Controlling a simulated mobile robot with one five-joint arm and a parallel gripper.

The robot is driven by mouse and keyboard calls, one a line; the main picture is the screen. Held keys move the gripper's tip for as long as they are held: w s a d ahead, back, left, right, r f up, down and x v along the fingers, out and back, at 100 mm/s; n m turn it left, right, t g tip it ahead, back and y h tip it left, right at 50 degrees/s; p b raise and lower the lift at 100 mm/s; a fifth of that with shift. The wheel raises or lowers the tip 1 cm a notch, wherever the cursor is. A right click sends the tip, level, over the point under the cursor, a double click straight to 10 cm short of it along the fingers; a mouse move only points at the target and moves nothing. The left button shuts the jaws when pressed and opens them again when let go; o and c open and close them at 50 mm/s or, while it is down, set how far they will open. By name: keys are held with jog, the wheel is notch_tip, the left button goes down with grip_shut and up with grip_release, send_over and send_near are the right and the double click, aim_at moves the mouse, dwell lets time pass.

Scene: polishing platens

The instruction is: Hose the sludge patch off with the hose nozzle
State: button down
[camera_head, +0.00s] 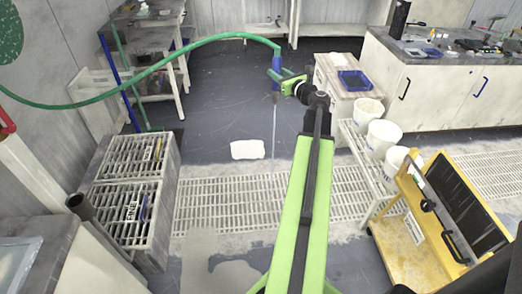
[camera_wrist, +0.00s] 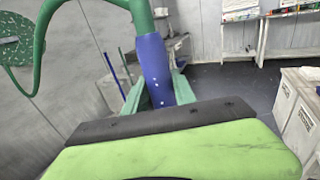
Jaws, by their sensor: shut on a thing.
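The hose nozzle (camera_head: 276,66) is blue, on the end of a green hose (camera_head: 150,70), and points down in the head view. My gripper (camera_head: 277,77) is shut on it. In the wrist view the blue nozzle (camera_wrist: 155,70) stands between my green fingers (camera_wrist: 157,95); its tip is hidden behind my wrist. A thin pale stream (camera_head: 274,130) runs straight down from the nozzle toward the floor grating.
A slatted floor grating (camera_head: 225,205) crosses the floor. Slatted crates (camera_head: 125,195) stand at left. White buckets (camera_head: 383,137) on a rack and a yellow cart (camera_head: 408,240) stand at right. A grey blotch (camera_head: 235,277) marks the near floor. The dark floor behind the patch is clear.

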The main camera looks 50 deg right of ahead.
jog(key=w+a+f+n+y+b, duration=0.1)
jog(key=w+f+b, duration=0.1)
jog(key=f+b, duration=1.1)
jog(key=w+a+f+y+b, duration=0.1)
jog(key=w+a+f+b, duration=0.1)
jog(key=f+b, duration=1.1)
notch_tip(320, 180, down, 4)
jog(key=shift+w+f+n+y+b, duration=0.1)
jog(key=shift+w+n+y+b, duration=0.3)
jog(key=shift+w, duration=0.3)
